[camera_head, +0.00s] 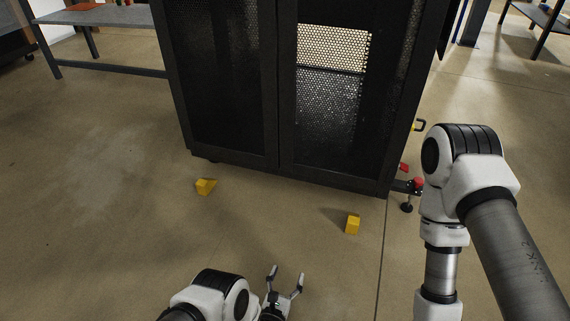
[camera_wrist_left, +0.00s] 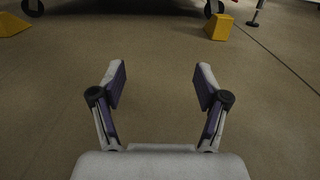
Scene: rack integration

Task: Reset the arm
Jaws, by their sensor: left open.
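My left gripper (camera_head: 285,279) is low over the floor at the bottom centre of the head view. It is open, with nothing between its fingers. The left wrist view shows the same gripper (camera_wrist_left: 161,88) with its two fingers spread wide over bare floor. My right arm stands at the right of the head view, bent at a joint. Its gripper does not show in either view.
A black rack (camera_head: 278,90) with mesh doors stands ahead. Two yellow wedge blocks (camera_head: 205,187) (camera_head: 352,224) lie on the floor before it. A red part (camera_head: 419,184) sits by its right corner. A grey table (camera_head: 110,15) is at the back left. Floor at left is clear.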

